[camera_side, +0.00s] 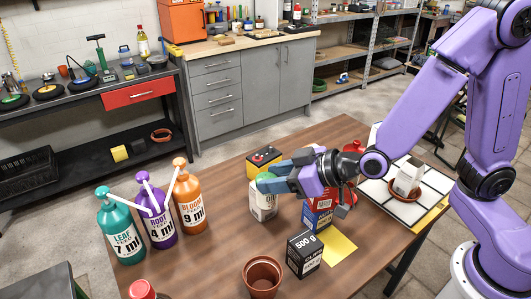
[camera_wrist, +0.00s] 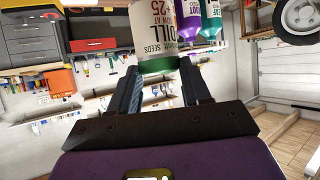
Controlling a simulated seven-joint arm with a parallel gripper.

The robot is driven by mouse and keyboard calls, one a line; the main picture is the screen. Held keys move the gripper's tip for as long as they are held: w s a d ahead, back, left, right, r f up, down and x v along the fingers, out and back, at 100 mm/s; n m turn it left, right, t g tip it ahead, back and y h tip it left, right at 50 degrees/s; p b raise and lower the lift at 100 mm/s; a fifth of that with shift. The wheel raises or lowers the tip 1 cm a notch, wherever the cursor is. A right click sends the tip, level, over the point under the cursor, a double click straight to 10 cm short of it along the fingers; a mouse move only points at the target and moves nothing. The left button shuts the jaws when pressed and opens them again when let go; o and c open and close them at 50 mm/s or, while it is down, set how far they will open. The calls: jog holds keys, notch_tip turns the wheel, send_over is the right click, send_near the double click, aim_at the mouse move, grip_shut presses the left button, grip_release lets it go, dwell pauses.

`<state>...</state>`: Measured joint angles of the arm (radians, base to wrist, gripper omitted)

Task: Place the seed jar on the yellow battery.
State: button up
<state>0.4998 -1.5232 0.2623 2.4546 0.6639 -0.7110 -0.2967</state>
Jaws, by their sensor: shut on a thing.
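The seed jar (camera_side: 262,206) is pale with a green lid and printed lettering. In the wrist view the jar (camera_wrist: 155,22) shows its "DILL SEEDS" label and sits between the finger ends. My gripper (camera_side: 276,181) comes in from the right and is shut on the jar near its lid, with the jar upright. The wrist view shows the two dark fingers of my gripper (camera_wrist: 163,75). The yellow battery (camera_side: 262,161), with a dark top, stands on the table just behind the jar, partly hidden by it. Whether the jar's base touches the table is unclear.
Teal, purple and orange pump bottles (camera_side: 189,205) stand to the left. A blue-red box (camera_side: 318,212) and a black "500 g" box (camera_side: 304,254) are right of the jar. A brown pot (camera_side: 262,276) is at the front. A tiled tray (camera_side: 425,209) lies at the right.

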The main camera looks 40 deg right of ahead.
jog(key=w+d+r, duration=0.3)
jog(key=w+d, duration=0.3)
jog(key=d, duration=0.3)
jog(key=w+d+r, duration=0.3)
jog(key=w+d, duration=0.3)
jog(key=d, duration=0.3)
jog(key=w+a+f, duration=0.1)
jog(key=w+f, duration=1.2)
jog(key=shift+w+y, duration=0.2)
jog(key=shift+y, duration=0.1)
jog(key=shift+f, duration=0.35)
jog(key=shift+f, duration=0.2)
